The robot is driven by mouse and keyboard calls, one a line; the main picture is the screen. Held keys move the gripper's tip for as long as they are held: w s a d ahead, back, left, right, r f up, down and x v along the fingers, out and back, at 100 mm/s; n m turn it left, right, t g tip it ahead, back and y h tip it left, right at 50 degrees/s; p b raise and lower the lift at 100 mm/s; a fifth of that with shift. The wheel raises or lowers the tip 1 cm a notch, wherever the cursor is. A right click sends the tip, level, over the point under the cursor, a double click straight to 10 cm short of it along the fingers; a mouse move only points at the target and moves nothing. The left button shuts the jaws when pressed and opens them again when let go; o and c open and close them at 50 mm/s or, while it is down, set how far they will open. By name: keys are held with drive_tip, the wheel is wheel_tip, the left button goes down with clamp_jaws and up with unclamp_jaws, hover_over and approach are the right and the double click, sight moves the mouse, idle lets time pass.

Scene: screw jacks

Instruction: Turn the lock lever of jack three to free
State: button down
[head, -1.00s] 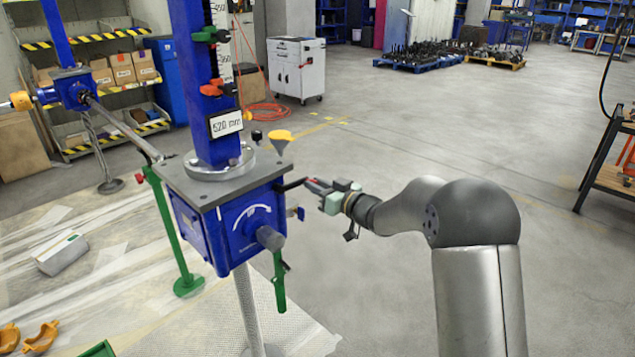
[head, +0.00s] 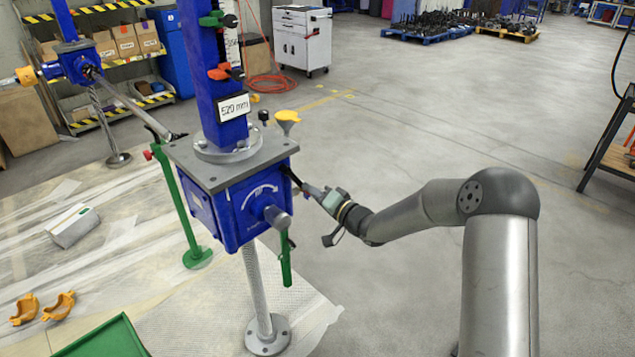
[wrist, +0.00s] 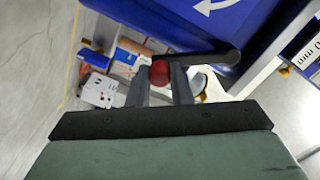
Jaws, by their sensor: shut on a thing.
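The jack is a blue gearbox (head: 232,212) under a grey plate, with a blue column rising from it; I cannot read a jack number. Its lock lever (head: 293,178) is a dark bar at the right side of the box, slanting down to the right. In the wrist view the dark lever (wrist: 215,57) ends in a red knob (wrist: 159,72). My gripper (head: 306,191) is at the lever's outer end. In the wrist view my gripper (wrist: 161,80) has its two fingers closed on either side of the red knob. The lever's pivot is hidden in the head view.
A yellow funnel-shaped cap (head: 287,117) and a "520 mm" sign (head: 233,107) stand above the plate. A green handle (head: 285,260) hangs below the box. A second blue jack (head: 76,62) is at the back left. The floor to the right is open.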

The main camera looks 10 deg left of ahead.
drive_tip(key=shift+s+a+f+m+p, duration=0.15)
drive_tip(key=shift+s+a+f+m, duration=0.2)
drive_tip(key=shift+s+m, duration=0.55)
drive_tip(key=shift+s+a+f+m+p, duration=0.15)
drive_tip(key=shift+s+a+m, duration=0.3)
drive_tip(key=shift+m, duration=0.85)
drive_tip(key=shift+s+a+f+m+p, duration=0.2)
drive_tip(key=shift+s+a+m, duration=0.3)
drive_tip(key=shift+m, duration=0.6)
drive_tip(key=shift+s, duration=0.1)
drive_tip(key=c, duration=1.3)
unclamp_jaws()
drive_tip(key=b+v, duration=0.1)
drive_tip(key=v, duration=1.6)
drive_tip(key=shift+d, duration=0.2)
drive_tip(key=shift+s, duration=0.1)
